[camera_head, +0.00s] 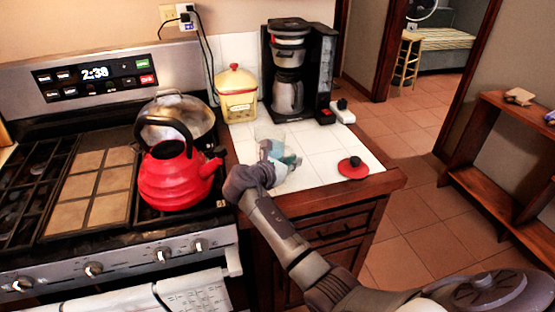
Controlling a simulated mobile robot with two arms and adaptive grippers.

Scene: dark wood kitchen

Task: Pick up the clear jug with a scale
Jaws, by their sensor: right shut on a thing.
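The clear jug (270,135) stands on the white tiled counter (318,150), right of the red kettle. Its see-through upper part shows behind my wrist; its lower part is largely hidden, and its scale is too small to read. My right gripper (286,163) is at the jug, shut on it, with grey-teal finger parts showing at its side. I cannot tell whether the jug touches the counter. My left gripper is not in view.
A red kettle (172,182) and a steel pot (185,115) stand on the stove. A yellow canister (236,97) and a black coffee maker (298,75) stand behind the jug. A red lid (353,168) lies near the counter's right edge, with bare tiles around it.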

